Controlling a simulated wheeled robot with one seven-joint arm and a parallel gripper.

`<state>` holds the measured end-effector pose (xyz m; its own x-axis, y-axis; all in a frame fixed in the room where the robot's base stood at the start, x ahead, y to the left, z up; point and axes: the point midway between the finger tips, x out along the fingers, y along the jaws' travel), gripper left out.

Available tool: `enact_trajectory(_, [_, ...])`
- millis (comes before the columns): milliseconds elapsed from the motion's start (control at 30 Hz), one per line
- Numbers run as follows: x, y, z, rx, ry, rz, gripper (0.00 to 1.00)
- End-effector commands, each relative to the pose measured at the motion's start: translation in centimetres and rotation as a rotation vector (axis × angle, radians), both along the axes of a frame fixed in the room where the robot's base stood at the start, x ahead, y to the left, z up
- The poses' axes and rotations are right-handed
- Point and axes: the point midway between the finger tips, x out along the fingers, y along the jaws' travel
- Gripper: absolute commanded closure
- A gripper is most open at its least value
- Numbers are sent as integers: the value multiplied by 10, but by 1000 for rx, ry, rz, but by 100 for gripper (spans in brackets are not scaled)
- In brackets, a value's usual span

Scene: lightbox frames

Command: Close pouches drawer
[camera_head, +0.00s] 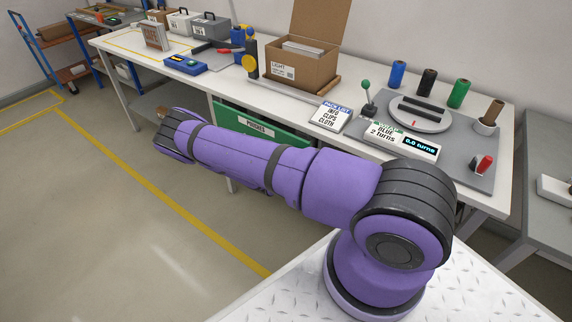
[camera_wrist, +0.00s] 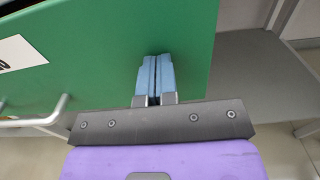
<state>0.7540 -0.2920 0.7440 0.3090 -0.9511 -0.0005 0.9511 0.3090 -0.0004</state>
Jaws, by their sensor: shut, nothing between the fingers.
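The pouches drawer is under the workbench, with a green front (camera_head: 262,127) and a white label reading POUCHES, partly hidden behind my purple arm in the head view. Its green front (camera_wrist: 120,50) fills the left and middle of the wrist view, with part of the white label and a pale bar handle (camera_wrist: 40,122) at the left. My gripper (camera_wrist: 155,62) has its blue fingers together with nothing between them. The fingertips lie over the green front near its right edge; I cannot tell whether they touch. The gripper is not clearly seen in the head view.
The white workbench (camera_head: 222,82) carries an open cardboard box (camera_head: 300,66), a pick list sign (camera_head: 333,117), a turntable (camera_head: 420,112) and several coloured spools. A grey lower shelf (camera_wrist: 250,70) lies right of the drawer front.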

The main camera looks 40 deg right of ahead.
Motion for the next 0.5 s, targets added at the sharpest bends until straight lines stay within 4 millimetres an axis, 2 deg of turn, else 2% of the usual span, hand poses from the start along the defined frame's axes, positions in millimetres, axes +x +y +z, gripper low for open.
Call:
enact_trajectory(200, [9,-28,0,-1,0,0,100])
enact_trajectory(500, [15,-45,0,-1,-1,0,100])
